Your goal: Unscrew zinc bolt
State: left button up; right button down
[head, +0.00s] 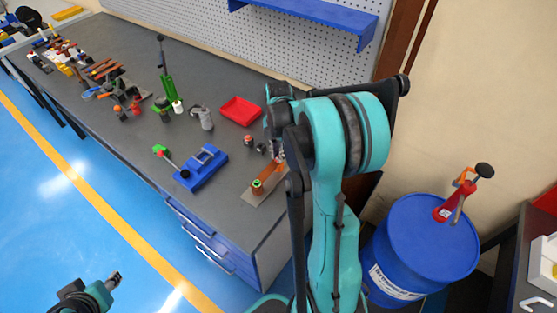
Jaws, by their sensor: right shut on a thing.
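A copper-coloured bar (268,173) lies on a flat grey plate (256,196) near the right end of the workbench. A small greenish and orange fitting (257,187) stands at the bar's near end. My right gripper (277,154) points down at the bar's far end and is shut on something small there. It appears to be the zinc bolt, but my fingers and arm hide it, so its thread and seat cannot be made out. My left gripper (114,281) is low at the left, over the blue floor, away from the bench; its finger opening is too small to judge.
Several tools crowd the far left of the grey workbench (215,217). A blue drum (420,240) stands to the right.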

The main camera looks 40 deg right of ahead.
jog(key=n, duration=0.5)
jog(key=shift+n, duration=0.3)
jog(key=c, duration=1.8)
grip_release()
jog(key=shift+o, duration=0.2)
jog(key=m, duration=0.5)
jog(key=shift+m, duration=0.4)
